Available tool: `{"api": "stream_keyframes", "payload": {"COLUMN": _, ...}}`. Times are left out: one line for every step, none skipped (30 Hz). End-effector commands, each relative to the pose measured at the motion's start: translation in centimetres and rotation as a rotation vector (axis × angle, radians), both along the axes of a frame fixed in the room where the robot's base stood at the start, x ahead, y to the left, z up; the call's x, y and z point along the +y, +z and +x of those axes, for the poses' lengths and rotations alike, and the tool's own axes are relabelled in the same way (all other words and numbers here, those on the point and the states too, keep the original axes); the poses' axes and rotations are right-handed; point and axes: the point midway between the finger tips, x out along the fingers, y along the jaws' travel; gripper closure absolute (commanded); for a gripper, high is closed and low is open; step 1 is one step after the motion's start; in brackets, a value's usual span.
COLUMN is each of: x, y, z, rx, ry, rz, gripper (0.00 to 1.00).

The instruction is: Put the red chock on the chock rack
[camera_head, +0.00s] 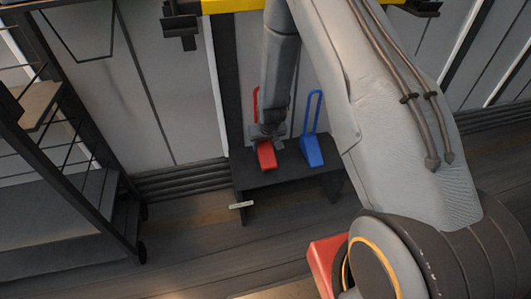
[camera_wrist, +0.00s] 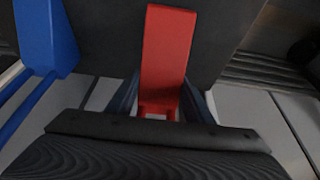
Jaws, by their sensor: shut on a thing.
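The red chock (camera_head: 266,155), with its upright red handle, is at the left part of the dark chock rack (camera_head: 280,178). My gripper (camera_head: 267,134) comes down from above and is shut on it. In the wrist view the red chock (camera_wrist: 167,45) sits between the two fingers, over the dark rack top (camera_wrist: 225,30). I cannot tell whether its underside touches the rack. A blue chock (camera_head: 312,151) with a looped handle stands on the rack just right of the red one; it also shows at the left of the wrist view (camera_wrist: 45,40).
A dark wire shelf cart (camera_head: 75,205) on wheels stands at the left. A ribbed grey wall (camera_head: 165,90) rises behind the rack. A small pale label (camera_head: 241,205) shows at the rack's front left. The wooden floor (camera_head: 190,245) in front is clear.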

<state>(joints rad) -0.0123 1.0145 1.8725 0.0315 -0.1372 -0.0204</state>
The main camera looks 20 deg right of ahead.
Motion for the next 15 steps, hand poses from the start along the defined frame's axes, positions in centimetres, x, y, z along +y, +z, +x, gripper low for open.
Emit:
{"api": "stream_keyframes", "payload": {"x": 0.0, "y": -0.1, "z": 0.2, "rx": -0.003, "ry": 0.000, "rz": 0.000, "gripper": 0.99}}
{"api": "stream_keyframes", "payload": {"x": 0.0, "y": -0.2, "z": 0.2, "rx": -0.003, "ry": 0.000, "rz": 0.000, "gripper": 0.99}}
{"api": "stream_keyframes", "payload": {"x": 0.0, "y": -0.5, "z": 0.1, "rx": -0.003, "ry": 0.000, "rz": 0.000, "gripper": 0.99}}
{"api": "stream_keyframes", "payload": {"x": 0.0, "y": -0.7, "z": 0.1, "rx": -0.003, "ry": 0.000, "rz": 0.000, "gripper": 0.99}}
{"api": "stream_keyframes", "payload": {"x": 0.0, "y": -1.0, "z": 0.1, "rx": -0.002, "ry": 0.000, "rz": 0.000, "gripper": 0.99}}
{"api": "stream_keyframes", "payload": {"x": 0.0, "y": -1.6, "z": 0.1, "rx": -0.002, "ry": 0.000, "rz": 0.000, "gripper": 0.99}}
{"api": "stream_keyframes", "payload": {"x": 0.0, "y": -2.0, "z": 0.1, "rx": -0.002, "ry": 0.000, "rz": 0.000, "gripper": 0.99}}
{"api": "stream_keyframes", "payload": {"x": 0.0, "y": -2.4, "z": 0.1, "rx": -0.002, "ry": 0.000, "rz": 0.000, "gripper": 0.99}}
{"api": "stream_keyframes", "payload": {"x": 0.0, "y": -2.9, "z": 0.1, "rx": -0.002, "ry": 0.000, "rz": 0.000, "gripper": 0.99}}
{"api": "stream_keyframes", "payload": {"x": 0.0, "y": -3.3, "z": 0.1, "rx": -0.002, "ry": 0.000, "rz": 0.000, "gripper": 0.99}}
{"api": "stream_keyframes", "payload": {"x": 0.0, "y": -3.6, "z": 0.1, "rx": -0.002, "ry": 0.000, "rz": 0.000, "gripper": 0.99}}
{"api": "stream_keyframes", "payload": {"x": 0.0, "y": -3.8, "z": 0.1, "rx": -0.003, "ry": 0.000, "rz": 0.000, "gripper": 0.99}}
{"api": "stream_keyframes", "payload": {"x": 0.0, "y": -3.9, "z": 0.1, "rx": -0.003, "ry": 0.000, "rz": 0.000, "gripper": 0.99}}
{"api": "stream_keyframes", "payload": {"x": 0.0, "y": -3.9, "z": 0.2, "rx": -0.004, "ry": 0.000, "rz": 0.000, "gripper": 0.99}}
{"api": "stream_keyframes", "payload": {"x": 0.0, "y": -3.8, "z": 0.2, "rx": -0.004, "ry": 0.000, "rz": 0.000, "gripper": 0.99}}
